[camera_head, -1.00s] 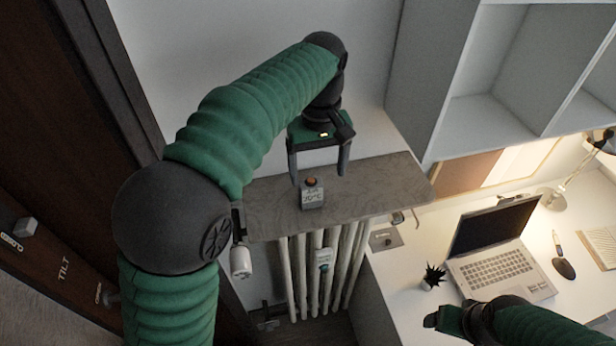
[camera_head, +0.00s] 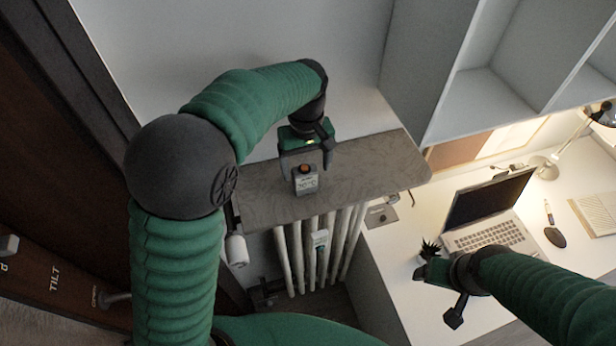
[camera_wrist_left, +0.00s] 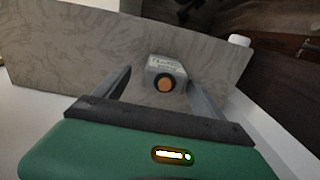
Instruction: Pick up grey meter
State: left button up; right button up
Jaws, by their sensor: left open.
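The grey meter (camera_head: 306,184) is a small grey box with an orange round knob and a label, standing on a grey-brown shelf (camera_head: 375,160) above a radiator. My left gripper (camera_head: 308,172) is open and low over the shelf, right at the meter. In the left wrist view the meter (camera_wrist_left: 165,74) lies ahead between the two spread fingers, nearer the tips, with gaps at its sides. My right gripper (camera_head: 445,296) is at the lower right over the desk; whether its jaws are open is unclear.
A laptop (camera_head: 490,215), a dark mouse (camera_head: 555,237), a lamp (camera_head: 575,150) and a small dark plant (camera_head: 428,250) are on the white desk (camera_head: 385,260). A wall cabinet (camera_head: 480,95) hangs right of the shelf. The shelf right of the meter is clear.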

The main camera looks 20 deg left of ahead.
aim_at(304, 181)
pick_arm(q)
jog(key=f, duration=0.1)
jog(key=f+p, duration=0.1)
jog(key=f, duration=0.1)
jog(key=a+f+p, duration=0.1)
jog(key=f, duration=0.1)
jog(key=shift+s, duration=0.2)
jog(key=shift+f, duration=0.5)
jog(key=shift+d, duration=0.35)
jog(key=shift+c, duration=0.6)
jog(key=shift+d, duration=0.2)
jog(key=c, duration=0.5)
jog(key=shift+a, duration=0.15)
jog(key=c, duration=0.5)
jog(key=shift+a, duration=0.25)
jog(key=c, duration=0.4)
pick_arm(e)
jog(key=shift+w+a+r, duration=0.1)
jog(key=shift+a+r, duration=0.15)
jog(key=shift+r, duration=0.4)
jog(key=shift+a+r, duration=0.25)
jog(key=shift+r, duration=0.35)
